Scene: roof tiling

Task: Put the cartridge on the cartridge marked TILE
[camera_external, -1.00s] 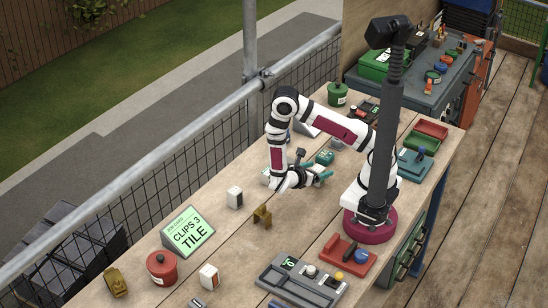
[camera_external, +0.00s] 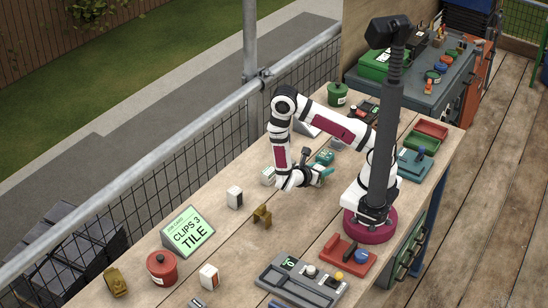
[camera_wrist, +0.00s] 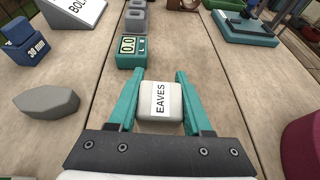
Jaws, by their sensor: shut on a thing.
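My gripper (camera_wrist: 159,100) is shut on a pale cartridge marked EAVES (camera_wrist: 160,103), one teal finger on each side of it. In the external view my gripper (camera_external: 324,176) is low over the middle of the bench; the held cartridge is hard to make out there. One white cartridge (camera_external: 234,197) stands left of my gripper, and another (camera_external: 209,276) stands near the front. Their labels cannot be read. A green job card (camera_external: 188,232) reads CLIPS 3 TILE. No cartridge with a readable TILE label shows.
A brass clip (camera_external: 262,216) stands between my gripper and the card; another brass piece (camera_external: 116,282) is at the front left. A red pot (camera_external: 162,268), a grey tray (camera_external: 300,286) and a red tray (camera_external: 347,257) stand around. A teal gauge (camera_wrist: 131,50) lies beyond the fingers.

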